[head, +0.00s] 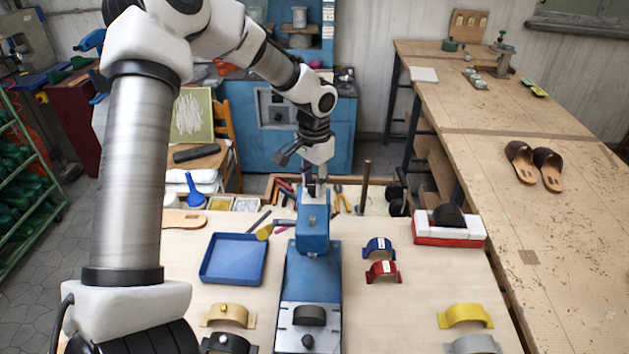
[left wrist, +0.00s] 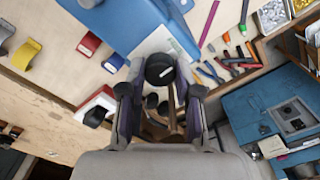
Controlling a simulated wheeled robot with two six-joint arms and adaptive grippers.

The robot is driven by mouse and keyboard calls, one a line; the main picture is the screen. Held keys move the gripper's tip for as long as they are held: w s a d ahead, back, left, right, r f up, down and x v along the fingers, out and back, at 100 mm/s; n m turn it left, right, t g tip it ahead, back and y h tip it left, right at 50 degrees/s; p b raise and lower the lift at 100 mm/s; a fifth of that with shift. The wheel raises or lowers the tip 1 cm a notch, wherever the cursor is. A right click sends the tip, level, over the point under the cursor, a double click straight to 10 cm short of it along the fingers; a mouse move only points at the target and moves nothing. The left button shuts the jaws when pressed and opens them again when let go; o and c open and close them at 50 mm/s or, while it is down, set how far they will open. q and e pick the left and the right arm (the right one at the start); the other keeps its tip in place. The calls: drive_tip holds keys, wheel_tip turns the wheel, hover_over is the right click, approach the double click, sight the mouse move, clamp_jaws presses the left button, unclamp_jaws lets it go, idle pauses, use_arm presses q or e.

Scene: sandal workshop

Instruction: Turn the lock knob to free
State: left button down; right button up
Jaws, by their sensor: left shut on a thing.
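The blue press (head: 313,235) stands upright on its long blue base in the middle of the table. My left gripper (head: 314,190) reaches down from the far side to the top of the press. In the left wrist view my left gripper (left wrist: 160,88) has its fingers on both sides of a round black knob (left wrist: 160,68) at the end of a pale part of the press, and is shut on it. This looks like the lock knob; its turn position cannot be read. In the head view the fingers and press hide the knob. My right gripper is not in view.
A yellow-ended lever (head: 266,231) sticks out left of the press, near a blue tray (head: 234,258). Blue (head: 379,248) and red (head: 382,271) straps lie to the right, with a red-and-white box (head: 449,229) beyond. A tool tray (head: 345,187) lies behind.

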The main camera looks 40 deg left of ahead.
sight(314, 185)
use_arm(q)
drive_tip(key=shift+s+f, duration=0.15)
drive_tip(key=c, duration=0.8)
unclamp_jaws()
drive_tip(key=shift+r, duration=0.45)
wheel_tip(314, 185, up, 11)
drive_tip(key=shift+r, duration=0.15)
